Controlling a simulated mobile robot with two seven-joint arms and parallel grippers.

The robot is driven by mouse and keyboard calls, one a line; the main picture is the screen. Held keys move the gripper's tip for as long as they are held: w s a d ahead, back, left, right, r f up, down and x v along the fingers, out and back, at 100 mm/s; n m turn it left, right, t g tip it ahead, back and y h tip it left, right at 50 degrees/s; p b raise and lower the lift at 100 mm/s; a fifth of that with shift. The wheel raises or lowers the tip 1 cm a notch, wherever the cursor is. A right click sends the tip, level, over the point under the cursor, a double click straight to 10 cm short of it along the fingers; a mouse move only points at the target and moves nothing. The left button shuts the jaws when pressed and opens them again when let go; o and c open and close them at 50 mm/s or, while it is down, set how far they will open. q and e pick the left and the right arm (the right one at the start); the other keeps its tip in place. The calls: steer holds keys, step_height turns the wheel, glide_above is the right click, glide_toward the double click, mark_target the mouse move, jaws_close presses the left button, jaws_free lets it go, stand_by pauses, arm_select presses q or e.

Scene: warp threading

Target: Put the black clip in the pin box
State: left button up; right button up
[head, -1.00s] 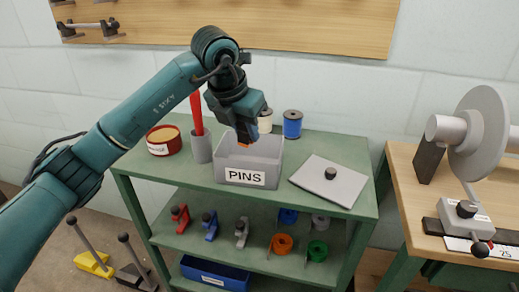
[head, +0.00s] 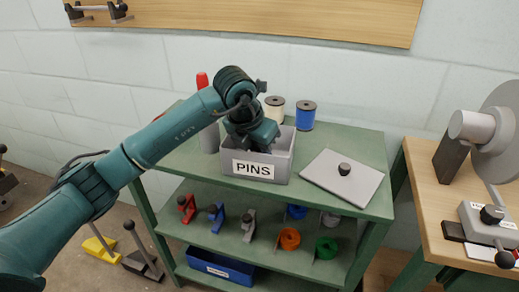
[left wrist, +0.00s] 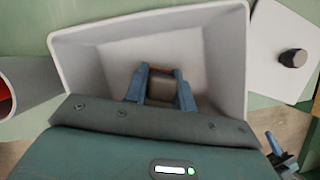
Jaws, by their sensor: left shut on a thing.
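The grey pin box (head: 281,163), labelled PINS, stands open-topped on the green cart's top. My left gripper reaches down into it; its fingertips are hidden behind the front wall in the head view. In the left wrist view, the box (left wrist: 215,50) surrounds my left gripper (left wrist: 160,86), whose blue fingers are shut on a small dark block (left wrist: 162,88) with an orange-brown edge. It seems to be the black clip, but its shape is mostly hidden. I cannot tell whether it touches the box floor. My right gripper is not in view.
A grey lid (head: 325,178) with a black knob lies right of the box. A grey cup (head: 208,138) with a red thing stands close on its left. White (head: 274,108) and blue (head: 306,115) spools stand behind. Red, blue and grey clips sit on the shelf below.

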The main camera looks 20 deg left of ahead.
arm_select(q)
steer(key=o, duration=1)
steer(key=shift+c, duration=0.2)
steer(key=shift+r, duration=0.3)
steer(key=p+v, duration=0.1)
steer(key=v, duration=1)
steer(key=shift+s+r, duration=0.2)
steer(key=shift+r, duration=0.05)
